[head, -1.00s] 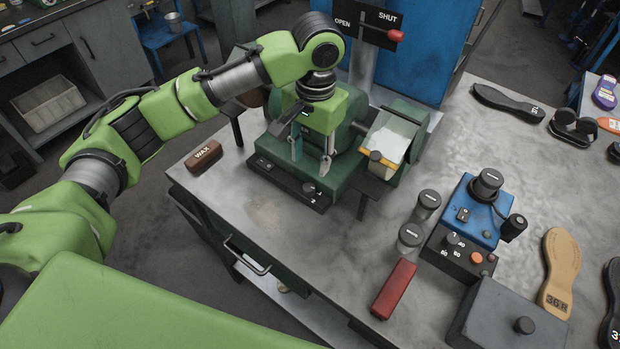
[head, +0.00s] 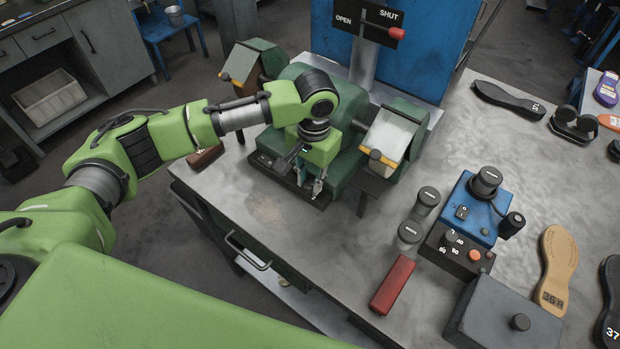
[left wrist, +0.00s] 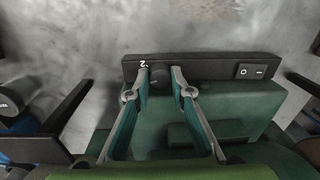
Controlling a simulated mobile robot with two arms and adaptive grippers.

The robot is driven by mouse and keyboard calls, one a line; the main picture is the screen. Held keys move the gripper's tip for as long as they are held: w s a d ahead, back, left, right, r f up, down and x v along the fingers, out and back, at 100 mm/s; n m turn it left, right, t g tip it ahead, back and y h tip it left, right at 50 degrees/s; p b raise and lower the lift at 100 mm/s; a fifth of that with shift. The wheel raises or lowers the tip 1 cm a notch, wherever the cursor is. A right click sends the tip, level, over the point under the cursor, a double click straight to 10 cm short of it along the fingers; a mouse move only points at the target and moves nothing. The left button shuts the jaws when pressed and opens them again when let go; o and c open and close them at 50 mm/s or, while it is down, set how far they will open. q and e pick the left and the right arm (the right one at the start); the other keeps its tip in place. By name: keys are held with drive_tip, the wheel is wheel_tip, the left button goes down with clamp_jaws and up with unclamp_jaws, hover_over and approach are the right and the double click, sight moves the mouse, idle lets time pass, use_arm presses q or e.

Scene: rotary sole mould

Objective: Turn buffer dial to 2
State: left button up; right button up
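The buffer is a green machine (head: 345,165) with a black control strip (head: 268,162) along its front. In the left wrist view the strip (left wrist: 215,67) carries a dark round dial (left wrist: 160,79) with a "2" mark by its left side, and an O/I rocker switch (left wrist: 250,72). My left gripper (head: 309,187) is down at the strip. In the left wrist view its fingers (left wrist: 160,72) stand on either side of the dial, open, with a small gap showing. The dial's pointer cannot be made out. In the head view the gripper hides the dial. My right gripper is not in view.
The buffer's side guards (head: 398,130) stand close by. A brown wax block (head: 205,160) lies under my left arm. A red bar (head: 393,286), a blue device (head: 470,212) and a grey box (head: 505,315) stand to the right. The bench's front middle is clear.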

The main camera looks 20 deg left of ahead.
use_arm(q)
clamp_jaws()
drive_tip(key=shift+r, duration=0.1)
drive_tip(key=m+p, duration=0.2)
drive_tip(key=p, duration=0.1)
drive_tip(key=shift+s+r, duration=0.1)
drive_tip(key=shift+r, duration=0.05)
drive_tip(key=shift+m+p, duration=0.4)
drive_tip(key=shift+p, duration=0.05)
drive_tip(key=shift+f, duration=0.2)
drive_tip(key=o, duration=0.8)
unclamp_jaws()
drive_tip(key=shift+o, duration=0.2)
wheel_tip(320, 180, up, 12)
drive_tip(key=shift+d, duration=0.25)
